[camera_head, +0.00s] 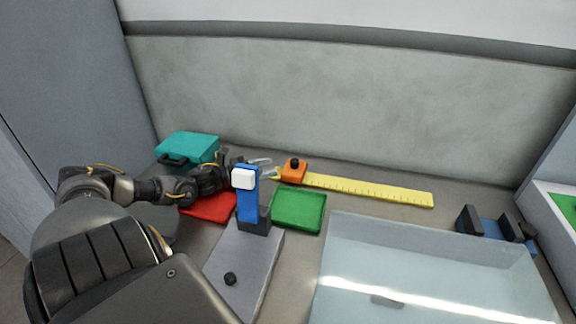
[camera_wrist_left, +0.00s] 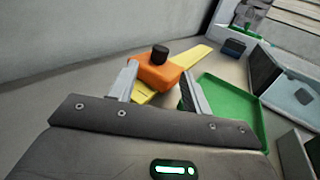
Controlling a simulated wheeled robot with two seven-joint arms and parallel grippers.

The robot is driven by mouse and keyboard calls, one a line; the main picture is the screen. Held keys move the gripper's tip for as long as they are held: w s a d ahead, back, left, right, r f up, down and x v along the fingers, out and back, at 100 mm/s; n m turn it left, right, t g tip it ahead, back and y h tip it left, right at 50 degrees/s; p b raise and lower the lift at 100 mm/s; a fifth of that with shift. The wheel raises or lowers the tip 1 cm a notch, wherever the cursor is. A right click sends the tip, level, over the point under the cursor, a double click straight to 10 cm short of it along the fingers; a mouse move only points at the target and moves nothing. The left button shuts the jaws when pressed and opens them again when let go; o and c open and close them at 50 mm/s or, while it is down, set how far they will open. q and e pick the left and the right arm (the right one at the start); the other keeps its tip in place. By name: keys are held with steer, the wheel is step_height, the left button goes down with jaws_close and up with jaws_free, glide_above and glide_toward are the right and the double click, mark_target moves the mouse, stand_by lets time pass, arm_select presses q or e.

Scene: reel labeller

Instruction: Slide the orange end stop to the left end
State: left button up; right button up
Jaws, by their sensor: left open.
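The orange end stop (camera_head: 294,173) with a black knob sits on the yellow ruler (camera_head: 370,188), near the ruler's left end; a short piece of yellow shows to its left. In the left wrist view the stop (camera_wrist_left: 157,70) lies ahead of and between the two fingertips, with yellow ruler (camera_wrist_left: 190,57) on both sides of it. My left gripper (camera_head: 266,168) is open, just left of the stop in the head view. Whether a finger touches the stop cannot be told. The blue post partly hides my gripper. My right gripper is not in view.
A blue post with a white head (camera_head: 244,179) stands on a grey base (camera_head: 250,265) in front of my left gripper. A green tray (camera_head: 298,210), a red tray (camera_head: 209,208) and a teal case (camera_head: 188,147) are nearby. A large clear-topped box (camera_head: 430,260) fills the front right.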

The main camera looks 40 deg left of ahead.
mark_target(288, 169)
arm_select(q)
steer(key=p+x, duration=0.1)
steer(key=x, duration=0.6)
steer(key=shift+w+d+r, duration=0.15)
steer(key=shift+w, duration=0.1)
